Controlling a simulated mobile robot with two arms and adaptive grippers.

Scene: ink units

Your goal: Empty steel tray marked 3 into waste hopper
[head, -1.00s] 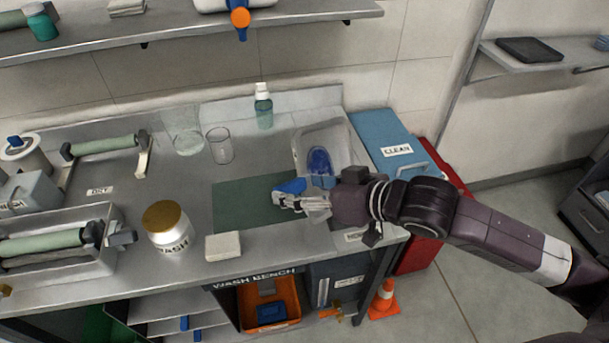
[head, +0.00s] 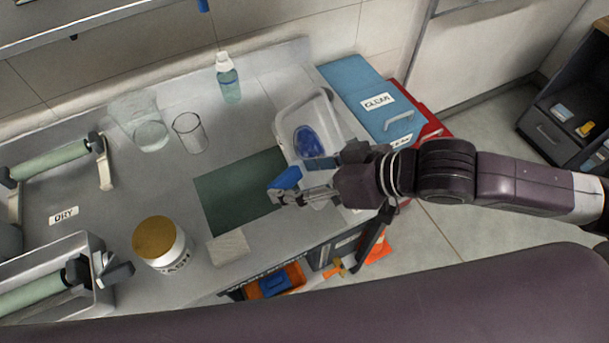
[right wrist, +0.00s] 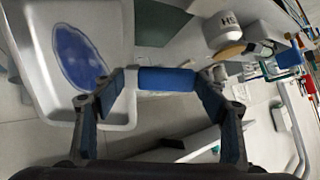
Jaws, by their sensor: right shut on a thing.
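A pale tray (head: 283,128) with a pool of blue ink in it sits on the bench; it also shows in the right wrist view (right wrist: 44,100). I can read no number on it. My right gripper (head: 296,184) is at the tray's near edge, shut on a small blue piece (right wrist: 168,78). That piece lies between the fingertips beside the tray; whether it is joined to the tray I cannot tell. The gripper partly hides the tray's near end. My left gripper is out of view. I cannot make out a waste hopper.
A green mat (head: 232,198), a white block (head: 229,247), a gold-lidded wash jar (head: 161,246), glass beakers (head: 190,132) and a spray bottle (head: 229,80) stand on the bench. Blue CLEAN bin (head: 352,88) and red bin (head: 428,112) are at its right end.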

